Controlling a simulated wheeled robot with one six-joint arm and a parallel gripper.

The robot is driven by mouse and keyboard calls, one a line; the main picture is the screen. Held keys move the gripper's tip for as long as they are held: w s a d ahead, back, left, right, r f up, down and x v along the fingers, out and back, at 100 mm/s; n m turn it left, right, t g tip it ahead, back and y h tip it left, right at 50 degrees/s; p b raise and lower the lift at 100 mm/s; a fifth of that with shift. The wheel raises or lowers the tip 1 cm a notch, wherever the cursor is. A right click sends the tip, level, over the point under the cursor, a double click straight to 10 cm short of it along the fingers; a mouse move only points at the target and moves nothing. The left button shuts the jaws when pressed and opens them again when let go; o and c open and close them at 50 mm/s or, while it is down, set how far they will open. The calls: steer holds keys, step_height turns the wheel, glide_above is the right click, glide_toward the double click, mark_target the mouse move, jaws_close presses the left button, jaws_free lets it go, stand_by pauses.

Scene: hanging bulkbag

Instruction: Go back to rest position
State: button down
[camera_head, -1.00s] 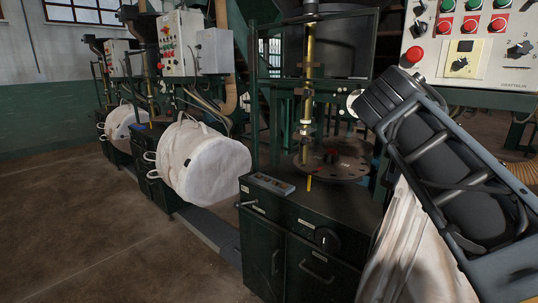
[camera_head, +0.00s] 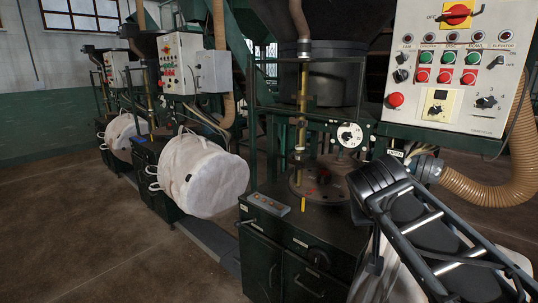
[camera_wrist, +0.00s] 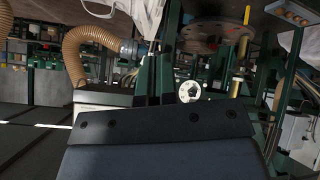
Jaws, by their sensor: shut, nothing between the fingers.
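My arm comes in from the lower right of the head view, in front of the nearest machine. My gripper (camera_wrist: 155,125) shows as a dark block with a bolted edge plate, filling the lower middle of the wrist view; it is shut with nothing in it. Its fingertips cannot be made out in the head view. A pale bulk bag (camera_head: 405,285) hangs at the lower right, mostly hidden behind my arm.
A machine cabinet (camera_head: 280,245) with a round disc (camera_head: 325,177) stands close ahead. A control panel (camera_head: 450,65) and ribbed hose (camera_head: 490,190) are at right. Another white bag (camera_head: 203,178) hangs left. The brown floor (camera_head: 70,240) at left is clear.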

steer(key=s+a+f+n+g+y+p, duration=0.3)
steer(key=s+a+f+y+p, duration=0.1)
steer(key=s+p, duration=0.6)
steer(key=shift+a+y+p, duration=0.7)
steer(key=shift+a+p, duration=0.5)
steer(key=shift+p, duration=0.35)
steer(key=c, duration=1.8)
jaws_free()
steer(key=shift+c, duration=0.2)
